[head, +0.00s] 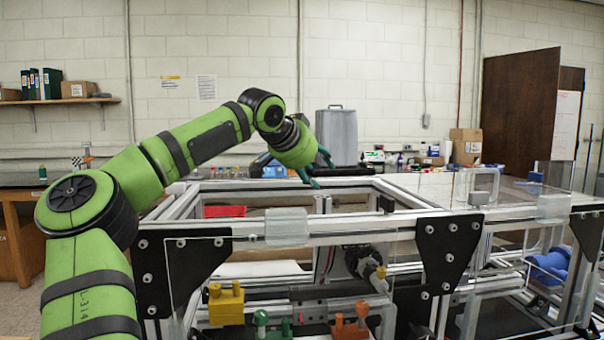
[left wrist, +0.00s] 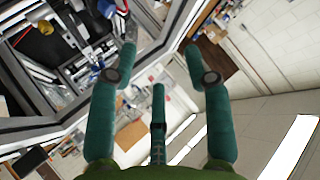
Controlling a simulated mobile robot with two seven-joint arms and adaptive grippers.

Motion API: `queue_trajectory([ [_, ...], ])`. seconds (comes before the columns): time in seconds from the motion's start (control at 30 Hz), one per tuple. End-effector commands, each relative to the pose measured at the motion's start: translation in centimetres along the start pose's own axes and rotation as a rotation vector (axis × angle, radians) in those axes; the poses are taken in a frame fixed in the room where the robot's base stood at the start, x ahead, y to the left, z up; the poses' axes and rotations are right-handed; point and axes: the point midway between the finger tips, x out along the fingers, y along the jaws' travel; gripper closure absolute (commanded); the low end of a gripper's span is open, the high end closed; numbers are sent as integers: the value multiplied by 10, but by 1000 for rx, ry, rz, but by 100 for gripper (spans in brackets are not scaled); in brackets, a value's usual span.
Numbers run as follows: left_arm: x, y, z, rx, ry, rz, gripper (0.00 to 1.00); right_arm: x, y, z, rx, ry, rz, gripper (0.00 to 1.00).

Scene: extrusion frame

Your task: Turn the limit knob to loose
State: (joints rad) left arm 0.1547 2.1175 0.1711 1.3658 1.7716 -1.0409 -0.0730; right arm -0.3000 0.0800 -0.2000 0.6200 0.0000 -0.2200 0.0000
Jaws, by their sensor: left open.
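Several coloured fixtures with knob-like tops sit low on the front of the extrusion frame in the head view: a yellow one (head: 226,305), a green one (head: 262,325) and an orange one (head: 350,326). I cannot tell which is the limit knob, and no markings or setting are readable. My left gripper (head: 316,170) is above the frame's rear part, well above and behind these fixtures. It is open and empty, its teal fingers spread apart in the left wrist view (left wrist: 160,55). My right gripper is not in view.
The frame's top rail (head: 350,236) and black corner plates (head: 183,268) stand between my left gripper and the coloured fixtures. A clear block (head: 286,227) sits on the front rail. A red tray (head: 225,211) lies inside. A grey case (head: 336,136) stands behind.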

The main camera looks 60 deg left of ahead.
Motion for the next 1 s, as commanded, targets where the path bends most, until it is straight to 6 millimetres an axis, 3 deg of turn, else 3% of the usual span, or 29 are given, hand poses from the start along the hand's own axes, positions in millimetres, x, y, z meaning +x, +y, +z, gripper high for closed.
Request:
queue_trajectory([
  [0.1,-10,-17,3,-20,62,-37,50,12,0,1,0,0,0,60],
  [0.33,-19,-35,4,-35,107,-80,50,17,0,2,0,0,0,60],
  [1.0,-20,-37,3,-35,112,-84,50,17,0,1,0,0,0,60],
])
